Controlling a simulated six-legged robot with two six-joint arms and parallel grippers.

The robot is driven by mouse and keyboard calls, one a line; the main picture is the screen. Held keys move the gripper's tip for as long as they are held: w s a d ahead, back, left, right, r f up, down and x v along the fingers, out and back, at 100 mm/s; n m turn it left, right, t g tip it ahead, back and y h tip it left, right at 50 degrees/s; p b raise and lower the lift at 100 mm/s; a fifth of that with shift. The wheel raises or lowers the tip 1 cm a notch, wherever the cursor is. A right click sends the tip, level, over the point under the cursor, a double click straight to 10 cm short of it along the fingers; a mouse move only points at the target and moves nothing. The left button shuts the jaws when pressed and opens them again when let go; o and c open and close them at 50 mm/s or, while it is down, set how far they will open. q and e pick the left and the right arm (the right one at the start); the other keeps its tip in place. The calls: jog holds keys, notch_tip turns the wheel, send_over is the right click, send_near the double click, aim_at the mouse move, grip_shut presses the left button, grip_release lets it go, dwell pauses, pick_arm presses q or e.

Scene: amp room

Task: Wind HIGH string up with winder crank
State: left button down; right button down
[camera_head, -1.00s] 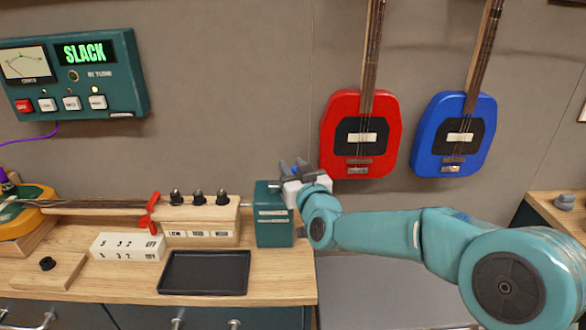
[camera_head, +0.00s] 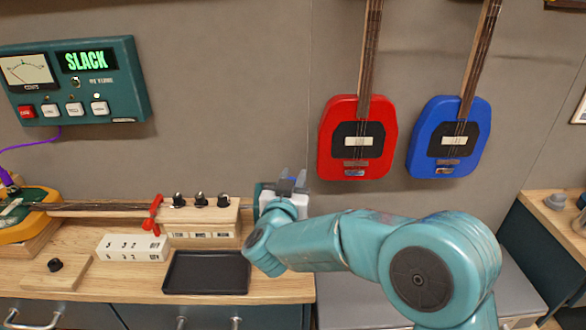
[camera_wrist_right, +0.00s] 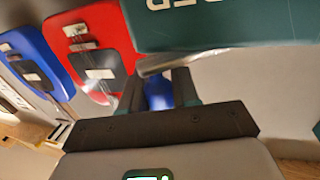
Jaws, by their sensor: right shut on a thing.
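The teal winder box (camera_wrist_right: 230,25) fills the top right of the right wrist view, with part of its lettering upside down. A metal crank arm (camera_wrist_right: 170,62) runs from the box to my right gripper (camera_wrist_right: 158,90). My right gripper is shut on the crank's handle, which shows blue between the fingers. In the head view my right gripper (camera_head: 289,184) hides most of the box. The wooden headstock (camera_head: 205,215) with three black knobs (camera_head: 200,199) stands left of it, with a red lever (camera_head: 153,214) at its neck end. My left gripper is not in view.
A teal wall panel (camera_head: 125,75) reads SLACK. A black tray (camera_head: 206,272) and a white number block (camera_head: 131,247) lie on the bench front. The red guitar (camera_head: 357,165) and blue guitar (camera_head: 450,160) hang on the wall. A wooden bench stands at right.

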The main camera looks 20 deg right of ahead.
jog(key=m+g+h+p, duration=0.1)
jog(key=m+g+h, duration=0.1)
jog(key=s+a+m+g+h+p, duration=0.1)
jog(key=g+h, duration=0.1)
jog(key=m+g+h+p, duration=0.1)
jog(key=m+g+h, duration=0.1)
jog(key=shift+s+a+r+m+p, duration=0.1)
jog(key=shift+s+a+m+p, duration=0.15)
jog(key=shift+s+m+p, duration=0.05)
dwell(0.3)
jog(key=c, duration=0.9)
grip_release()
jog(key=shift+s, duration=0.1)
